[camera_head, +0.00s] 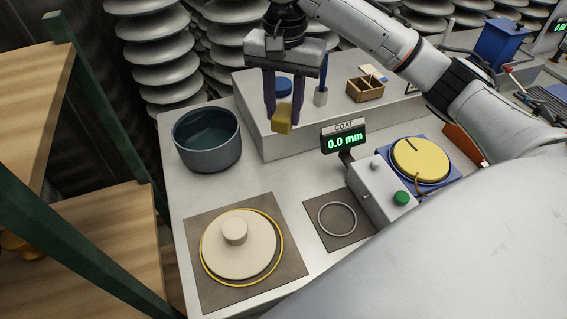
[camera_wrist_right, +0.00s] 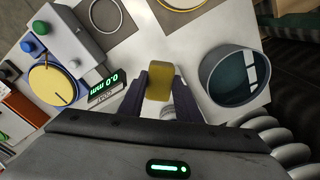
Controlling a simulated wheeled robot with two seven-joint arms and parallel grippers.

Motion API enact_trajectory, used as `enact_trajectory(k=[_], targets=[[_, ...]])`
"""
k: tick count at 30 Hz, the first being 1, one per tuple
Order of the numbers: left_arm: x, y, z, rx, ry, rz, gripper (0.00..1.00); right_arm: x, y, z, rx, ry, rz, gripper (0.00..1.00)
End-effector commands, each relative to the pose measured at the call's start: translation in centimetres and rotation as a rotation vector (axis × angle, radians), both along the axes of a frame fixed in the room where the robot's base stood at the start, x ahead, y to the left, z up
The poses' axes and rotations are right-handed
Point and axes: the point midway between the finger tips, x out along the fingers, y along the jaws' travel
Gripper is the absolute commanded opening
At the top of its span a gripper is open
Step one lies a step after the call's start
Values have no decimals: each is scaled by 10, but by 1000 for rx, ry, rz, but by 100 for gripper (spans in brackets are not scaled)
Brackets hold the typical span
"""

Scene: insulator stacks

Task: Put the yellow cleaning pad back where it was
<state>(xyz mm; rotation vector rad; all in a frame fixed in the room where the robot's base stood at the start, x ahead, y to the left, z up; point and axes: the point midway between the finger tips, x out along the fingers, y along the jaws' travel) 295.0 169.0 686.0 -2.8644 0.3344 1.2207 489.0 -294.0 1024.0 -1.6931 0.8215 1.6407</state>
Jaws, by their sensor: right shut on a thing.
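The yellow cleaning pad (camera_head: 283,118) is a small yellow block between the fingertips of my right gripper (camera_head: 284,110). The gripper is shut on it and holds it in the air, in front of the low grey raised shelf at the back of the table. In the right wrist view the pad (camera_wrist_right: 159,81) sits between the two dark fingers (camera_wrist_right: 158,88), with the white table behind it. My left gripper is not in view.
A grey pot (camera_head: 207,140) of dark liquid stands left of the gripper. A cream disc (camera_head: 236,250) lies on a brown mat. A gauge reading 0.0 mm (camera_head: 346,139) stands to the right.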

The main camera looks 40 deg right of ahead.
Motion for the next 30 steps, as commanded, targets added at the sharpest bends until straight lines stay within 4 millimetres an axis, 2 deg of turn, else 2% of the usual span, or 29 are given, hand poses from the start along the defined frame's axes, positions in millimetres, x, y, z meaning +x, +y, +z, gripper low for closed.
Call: enact_trajectory(k=[2, 5, 8, 18, 21, 26, 30], targets=[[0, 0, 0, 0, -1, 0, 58, 5, -5, 4, 10, 20, -63, 13], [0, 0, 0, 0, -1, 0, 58, 7, -8, -1, 16, 36, -97, 13], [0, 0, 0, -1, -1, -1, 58, 6, -7, -18, 18, 42, -102, 13], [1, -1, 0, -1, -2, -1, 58, 6, -9, -99, 14, 38, -101, 13], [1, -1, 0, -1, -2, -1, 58, 6, -9, -114, 14, 36, -101, 13], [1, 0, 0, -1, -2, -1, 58, 7, -9, -126, 14, 34, -100, 13], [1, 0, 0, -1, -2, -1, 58, 6, -9, -148, 14, 38, -100, 13]])
